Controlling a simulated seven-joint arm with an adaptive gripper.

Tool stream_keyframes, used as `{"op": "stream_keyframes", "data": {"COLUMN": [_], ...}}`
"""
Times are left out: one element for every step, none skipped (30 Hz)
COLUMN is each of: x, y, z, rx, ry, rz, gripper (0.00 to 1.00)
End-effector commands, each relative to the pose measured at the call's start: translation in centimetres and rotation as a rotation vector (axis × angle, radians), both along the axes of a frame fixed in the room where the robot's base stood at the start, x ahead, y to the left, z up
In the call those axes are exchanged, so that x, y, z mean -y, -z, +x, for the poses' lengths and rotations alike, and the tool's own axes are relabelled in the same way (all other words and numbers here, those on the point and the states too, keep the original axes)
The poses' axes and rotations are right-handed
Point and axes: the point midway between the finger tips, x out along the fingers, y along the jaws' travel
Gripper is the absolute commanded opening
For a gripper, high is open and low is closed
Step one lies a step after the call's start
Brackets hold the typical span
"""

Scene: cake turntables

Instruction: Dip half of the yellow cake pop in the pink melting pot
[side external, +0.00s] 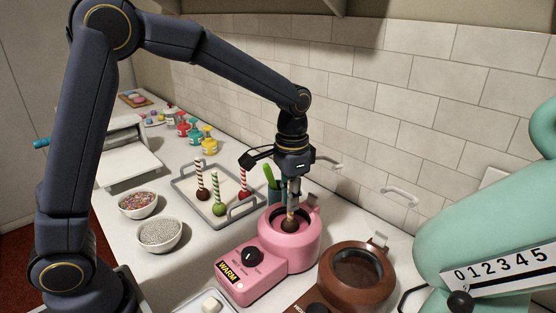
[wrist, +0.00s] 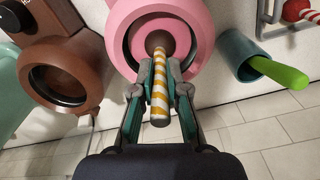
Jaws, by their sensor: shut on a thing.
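The yellow cake pop has a yellow-and-white striped stick (wrist: 161,92) and a dark brown ball (side external: 289,226) at its lower end. My gripper (wrist: 159,80) is shut on the stick, with the ball beyond the fingertips. In the side view my gripper (side external: 293,188) points down over the pink melting pot (side external: 270,255). The ball hangs at the pot's round opening, inside its rim as seen from both views. I cannot tell whether it touches the pink contents. The stick looks about upright.
A brown melting pot (side external: 358,270) stands right of the pink one. A tray (side external: 183,184) holds other cake pops on striped sticks. A teal cup (wrist: 236,54) with a green utensil is close by. Sprinkle bowls (side external: 160,249) stand left; the mint machine (side external: 480,230) is right; the tiled wall is behind.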

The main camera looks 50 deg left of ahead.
Motion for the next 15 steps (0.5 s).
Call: {"op": "stream_keyframes", "data": {"x": [0.0, 0.0, 0.0, 0.0, 0.0, 0.0, 0.0, 0.0, 0.0, 0.0, 0.0, 0.0, 0.0, 0.0, 0.0], "y": [0.0, 0.0, 0.0, 0.0, -0.1, -0.2, -0.3, -0.4, -0.6, -0.7, -0.9, -1.0, -1.2, -1.3, -1.5], "z": [0.0, 0.0, 0.0, 0.0, 0.0, 0.0, 0.0, 0.0, 0.0, 0.1, 0.1, 0.0, 0.0, 0.0, 0.0], "rx": [0.000, 0.000, 0.000, 0.000, 0.000, 0.001, 0.001, 0.001, 0.002, 0.002, 0.002, 0.002, 0.001, 0.001, 0.001], "ry": [0.000, 0.000, 0.000, 0.000, 0.000, 0.000, 0.000, 0.000, 0.000, 0.000, 0.000, 0.000, 0.000, 0.000, 0.000], "rz": [0.000, 0.000, 0.000, 0.000, 0.000, 0.000, 0.000, 0.000, -0.001, -0.001, -0.001, -0.001, 0.000, 0.000, 0.000], "gripper": [0.00, 0.00, 0.00, 0.00, 0.00, 0.00, 0.00, 0.00, 0.00, 0.00, 0.00, 0.00, 0.00, 0.00, 0.00]}}
